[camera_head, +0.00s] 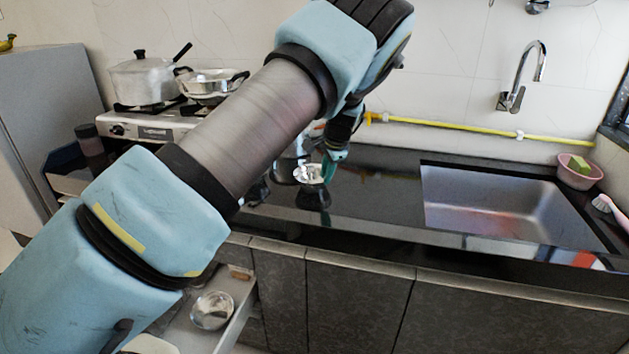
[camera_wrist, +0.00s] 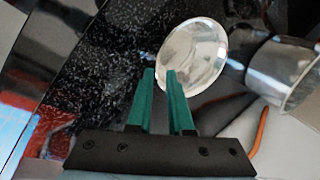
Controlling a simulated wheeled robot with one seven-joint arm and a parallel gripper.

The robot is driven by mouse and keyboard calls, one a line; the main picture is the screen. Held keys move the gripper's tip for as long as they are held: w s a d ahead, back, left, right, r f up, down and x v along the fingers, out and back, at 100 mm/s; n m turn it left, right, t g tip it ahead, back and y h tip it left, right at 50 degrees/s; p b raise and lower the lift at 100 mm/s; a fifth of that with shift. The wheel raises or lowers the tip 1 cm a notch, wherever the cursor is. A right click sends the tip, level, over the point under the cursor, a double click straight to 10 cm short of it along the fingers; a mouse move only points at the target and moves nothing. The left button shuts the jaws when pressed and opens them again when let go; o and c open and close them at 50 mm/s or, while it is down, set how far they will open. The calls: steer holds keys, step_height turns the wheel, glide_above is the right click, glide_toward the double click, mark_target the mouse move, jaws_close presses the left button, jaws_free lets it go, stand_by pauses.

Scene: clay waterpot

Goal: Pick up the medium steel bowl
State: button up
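A shiny steel bowl (camera_head: 308,173) is at the black counter, left of the sink, beside my gripper (camera_head: 335,156). In the wrist view the bowl (camera_wrist: 200,50) shows its round inside just beyond the green fingertips of my gripper (camera_wrist: 160,73). The fingers are apart with a narrow gap. The bowl's near left rim lies at the gap, and the right fingertip overlaps the bowl in the picture. I cannot tell whether either finger touches it. Whether this is the medium bowl is not certain.
A larger steel vessel (camera_wrist: 285,70) stands close to the bowl. Another steel bowl (camera_head: 211,310) sits in an open drawer below. Pots (camera_head: 145,80) stand on the stove. The sink (camera_head: 500,205) is at right. A yellow hose (camera_head: 455,127) runs along the wall.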

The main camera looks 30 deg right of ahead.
mark_target(322, 183)
steer(key=shift+p+x, duration=1)
steer(key=shift+x, duration=1.45)
steer(key=shift+s+a, duration=0.1)
steer(key=shift+a, duration=0.1)
jaws_close()
